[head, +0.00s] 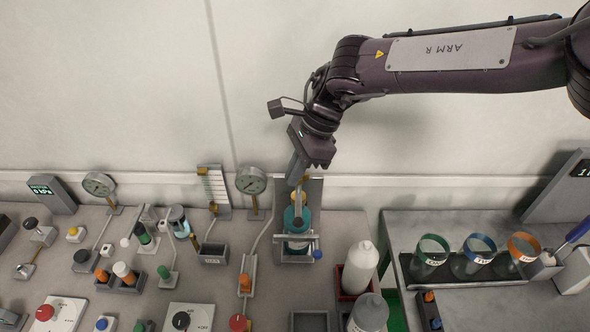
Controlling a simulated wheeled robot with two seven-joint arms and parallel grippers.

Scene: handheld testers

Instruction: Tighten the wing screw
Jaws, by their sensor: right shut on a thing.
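My right gripper (298,186) reaches down from the upper right to the upright clamp fixture (313,190) at the back of the left bench. It is shut on a small part over the teal bottle (291,220), beside a yellow-orange top (298,199). The fingers hide most of that part, and I cannot make out whether it is the wing screw. A bar with a blue knob (317,254) crosses the fixture's front. My left gripper is not in view.
A round gauge (251,180) stands close left of the fixture. A white bottle (359,268) stands to its front right. Three jars with coloured rims, one green-rimmed (432,250), stand on the right bench. Switches and plugs crowd the left bench. The wall is close behind.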

